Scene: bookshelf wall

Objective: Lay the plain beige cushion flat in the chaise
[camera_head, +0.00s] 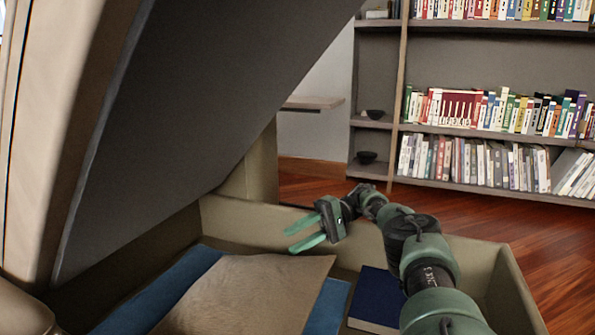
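The plain beige cushion (245,295) lies in the open storage box of the chaise (235,220), on top of blue flat items. It looks close to flat, and its near end is cut off by the picture's bottom edge. The chaise's lid (200,95) is tilted up over the left side, with its grey underside showing. My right gripper (290,240) is above the box, just beyond the cushion's far edge. Its two green fingers are apart, pointing left, with nothing between them. My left gripper is not in view.
A blue folded item (160,292) shows beside and under the cushion. A dark blue book-like item (376,298) lies in the box to the right. The raised lid limits room at the left. A bookshelf (398,80) with two dark bowls stands behind, across wooden floor.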

